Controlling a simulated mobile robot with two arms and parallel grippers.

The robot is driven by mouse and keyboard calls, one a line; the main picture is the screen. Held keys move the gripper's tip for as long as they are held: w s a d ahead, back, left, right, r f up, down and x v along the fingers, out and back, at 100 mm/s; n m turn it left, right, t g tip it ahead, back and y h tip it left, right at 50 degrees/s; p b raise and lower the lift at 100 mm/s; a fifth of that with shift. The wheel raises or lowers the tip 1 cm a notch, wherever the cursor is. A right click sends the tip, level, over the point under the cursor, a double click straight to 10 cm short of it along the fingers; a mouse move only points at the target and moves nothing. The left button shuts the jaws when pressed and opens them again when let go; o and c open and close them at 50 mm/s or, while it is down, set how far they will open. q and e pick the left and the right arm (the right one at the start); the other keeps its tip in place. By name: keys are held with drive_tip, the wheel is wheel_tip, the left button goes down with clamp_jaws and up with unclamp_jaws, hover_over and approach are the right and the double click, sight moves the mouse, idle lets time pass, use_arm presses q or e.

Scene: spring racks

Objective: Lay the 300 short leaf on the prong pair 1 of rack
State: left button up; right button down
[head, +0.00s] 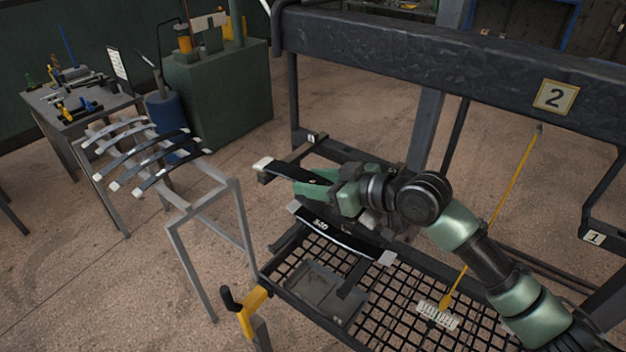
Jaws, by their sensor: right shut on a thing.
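My right gripper (312,187) is shut on a dark leaf (285,172) with a pale left end. The gripper covers much of this leaf, so I cannot read its number. The held leaf is level with a dark prong (299,152) beside a small plate marked 1 (311,138) on the rack (420,45). I cannot tell whether it touches the prong. Another dark leaf (335,234), with a white number that reads upside down and pale ends, lies below and in front of the gripper. My left gripper is not in view.
A grey stand (205,198) at left holds several curved leaves (140,158). A mesh shelf (400,300) with a grey tray (318,290) is below the gripper. A yellow pointer (490,225) hangs at right. A second plate marked 1 (593,238) is at far right.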

idle(0.3)
drive_tip(key=c, duration=0.7)
unclamp_jaws()
drive_tip(key=shift+c, duration=0.2)
drive_tip(key=shift+s+f, duration=0.1)
drive_tip(key=shift+f, duration=0.1)
drive_tip(key=shift+s+d+r+b, duration=0.1)
drive_tip(key=shift+s+d+b, duration=0.1)
drive_tip(key=shift+d+b, duration=0.25)
drive_tip(key=b+v, duration=0.2)
drive_tip(key=v, duration=0.3)
drive_tip(key=shift+s+d+r, duration=0.55)
drive_tip(key=shift+s+d, duration=0.05)
drive_tip(key=shift+d, duration=0.05)
